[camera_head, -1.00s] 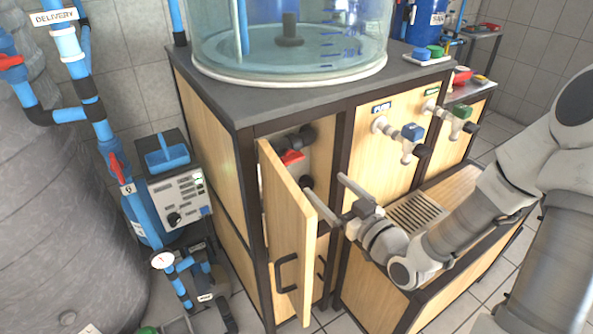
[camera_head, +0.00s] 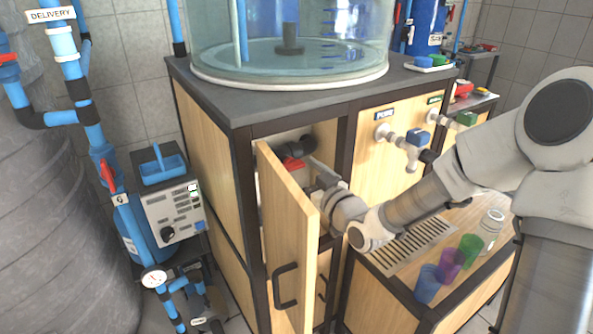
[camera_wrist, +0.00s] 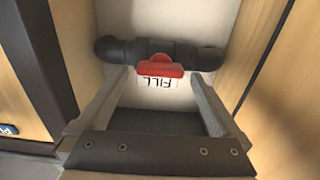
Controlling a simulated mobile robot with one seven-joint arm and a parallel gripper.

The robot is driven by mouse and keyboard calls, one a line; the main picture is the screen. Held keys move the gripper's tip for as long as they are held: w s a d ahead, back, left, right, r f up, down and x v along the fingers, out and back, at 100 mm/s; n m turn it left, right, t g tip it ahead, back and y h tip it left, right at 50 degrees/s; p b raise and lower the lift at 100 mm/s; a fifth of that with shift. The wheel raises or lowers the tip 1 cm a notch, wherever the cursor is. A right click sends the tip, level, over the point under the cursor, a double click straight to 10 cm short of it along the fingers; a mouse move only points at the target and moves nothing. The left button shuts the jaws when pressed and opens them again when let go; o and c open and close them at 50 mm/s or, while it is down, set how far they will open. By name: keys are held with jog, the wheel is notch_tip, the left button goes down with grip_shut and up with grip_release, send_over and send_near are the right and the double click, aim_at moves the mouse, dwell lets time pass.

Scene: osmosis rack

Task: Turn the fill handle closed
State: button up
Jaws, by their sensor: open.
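The fill handle (camera_wrist: 160,69) is a red lever on a dark pipe (camera_wrist: 115,50) inside the cabinet, above a white label reading FILL (camera_wrist: 160,83) that appears upside down in the wrist view. The lever lies along the pipe there. In the head view only part of the red handle (camera_head: 292,163) shows behind the open cabinet door. My gripper (camera_wrist: 158,90) is open, one finger on each side of the handle and label, and seems not to touch the handle. In the head view my gripper (camera_head: 318,178) reaches into the cabinet opening, its fingers partly hidden by the door.
The wooden cabinet door (camera_head: 285,235) stands open close to my wrist on the left. A dark frame post (camera_head: 345,165) is close on the right. Taps (camera_head: 410,140) stick out of the front panel. Cups (camera_head: 450,265) stand on the lower shelf by my arm.

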jog(key=shift+w+a, duration=0.4)
jog(key=shift+w, duration=0.2)
jog(key=c, duration=1.3)
